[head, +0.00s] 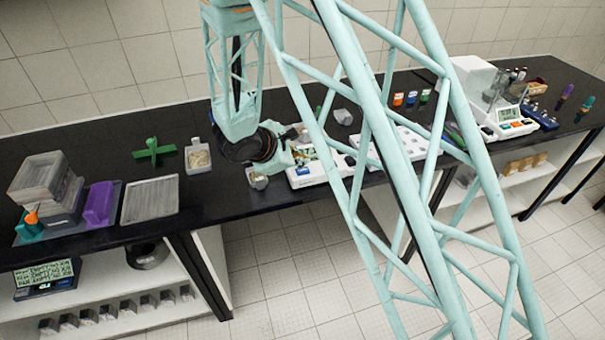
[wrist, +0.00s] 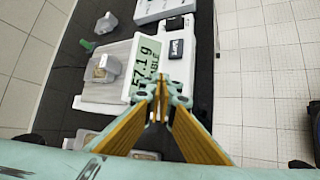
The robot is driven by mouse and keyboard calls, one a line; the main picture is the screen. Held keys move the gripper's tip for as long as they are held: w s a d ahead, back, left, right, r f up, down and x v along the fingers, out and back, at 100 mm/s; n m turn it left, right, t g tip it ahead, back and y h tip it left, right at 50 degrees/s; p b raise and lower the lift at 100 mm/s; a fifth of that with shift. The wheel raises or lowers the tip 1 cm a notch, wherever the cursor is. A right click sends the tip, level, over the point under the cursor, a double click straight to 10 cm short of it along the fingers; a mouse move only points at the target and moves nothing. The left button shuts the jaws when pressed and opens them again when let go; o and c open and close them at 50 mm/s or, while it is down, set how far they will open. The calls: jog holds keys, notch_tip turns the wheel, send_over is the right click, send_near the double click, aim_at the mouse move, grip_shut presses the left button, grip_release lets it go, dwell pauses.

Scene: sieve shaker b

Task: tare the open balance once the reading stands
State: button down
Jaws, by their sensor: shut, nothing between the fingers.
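The open balance (head: 308,177) is a white flat body near the front edge of the bench. In the wrist view, the open balance (wrist: 203,52) fills the middle, with a lit display (wrist: 145,66) that reads about 57.1 g. A dark key (wrist: 180,44) with small white lettering sits beside the display. A clear cup with tan contents (wrist: 102,68) stands on the pale pan area. My gripper (wrist: 160,90) is shut and empty, its tips over the display's edge, short of the dark key in the picture. I cannot tell whether it touches the balance. In the head view my arm partly covers the balance.
A second balance (head: 512,124) stands at the right by a white box. A tan-filled container (head: 198,158), green cross-shaped piece (head: 153,150), grey tray (head: 150,199) and purple block (head: 101,203) lie left. Coloured-label bottles (head: 411,98) stand behind. The bench front between is fairly clear.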

aim_at(302, 172)
jog(key=shift+f+b, duration=0.45)
jog(key=shift+f, duration=0.05)
jog(key=shift+f+b, duration=1)
jog(key=shift+b, duration=0.6)
dwell(2.8)
jog(key=shift+r, duration=0.15)
dwell(0.4)
jog(key=shift+r, duration=0.75)
jog(key=shift+r, duration=0.2)
jog(key=shift+r+p, duration=1.15)
jog(key=shift+r, duration=1.15)
